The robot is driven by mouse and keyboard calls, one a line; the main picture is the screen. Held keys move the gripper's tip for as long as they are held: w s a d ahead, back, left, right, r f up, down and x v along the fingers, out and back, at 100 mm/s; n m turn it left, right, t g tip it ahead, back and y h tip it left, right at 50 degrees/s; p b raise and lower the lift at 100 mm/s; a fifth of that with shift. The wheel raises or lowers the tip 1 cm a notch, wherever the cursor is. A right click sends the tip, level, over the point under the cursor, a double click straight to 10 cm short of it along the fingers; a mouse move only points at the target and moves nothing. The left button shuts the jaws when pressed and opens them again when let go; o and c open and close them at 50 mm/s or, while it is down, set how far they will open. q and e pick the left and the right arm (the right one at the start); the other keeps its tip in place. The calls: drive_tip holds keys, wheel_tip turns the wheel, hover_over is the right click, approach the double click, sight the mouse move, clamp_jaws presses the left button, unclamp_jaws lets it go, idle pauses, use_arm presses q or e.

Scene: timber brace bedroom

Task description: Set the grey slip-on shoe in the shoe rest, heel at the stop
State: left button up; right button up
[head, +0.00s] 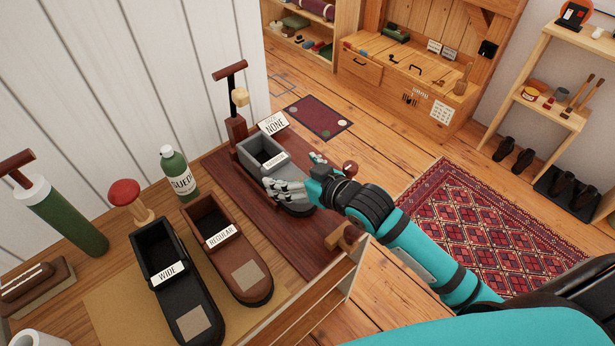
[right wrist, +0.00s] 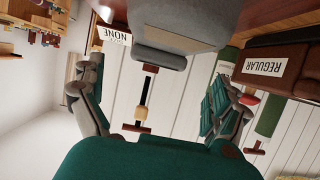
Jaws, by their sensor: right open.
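The grey slip-on shoe (head: 247,160) lies on the dark red-brown board of the shoe rest (head: 222,170), its open heel end toward the wooden post (head: 236,128) at the back and its toe toward the front right. Whether the heel touches a stop there I cannot tell. My right gripper (head: 298,176) is open above the front part of the shoe and hides some of it. In the right wrist view the grey shoe (right wrist: 175,35) shows at the top, beyond the spread fingers (right wrist: 155,100). My left gripper is not in view.
A black shoe marked WIDE (head: 170,285) and a brown shoe marked REGULAR (head: 222,250) lie at left. A green bottle (head: 178,172) and a red-knobbed brush (head: 128,198) stand by the wall.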

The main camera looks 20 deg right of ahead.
drive_tip(key=v, duration=0.6)
idle(0.5)
